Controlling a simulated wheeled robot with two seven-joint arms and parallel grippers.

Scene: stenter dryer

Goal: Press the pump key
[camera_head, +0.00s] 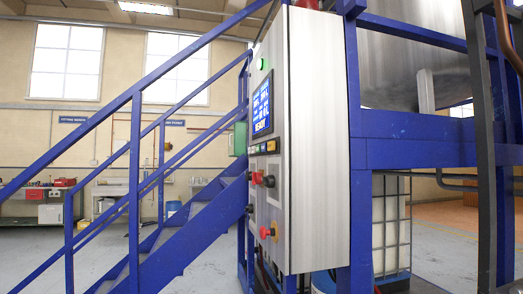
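A tall grey steel control cabinet (318,140) stands near the middle of the view, its control face turned to the left and seen at a steep angle. The face carries a lit blue screen (262,107) with white text. Below the screen is a row of small coloured keys (264,147); I cannot read which one is the pump key. Red and black knobs sit lower, with a red button (265,232) near the bottom. A green light (260,64) shows near the top. Neither of my grippers is in view.
A blue metal staircase with railings (135,190) rises to the right, just left of the cabinet. Blue frame posts (358,180) and a large steel tank stand at right. A white caged container (390,230) sits below.

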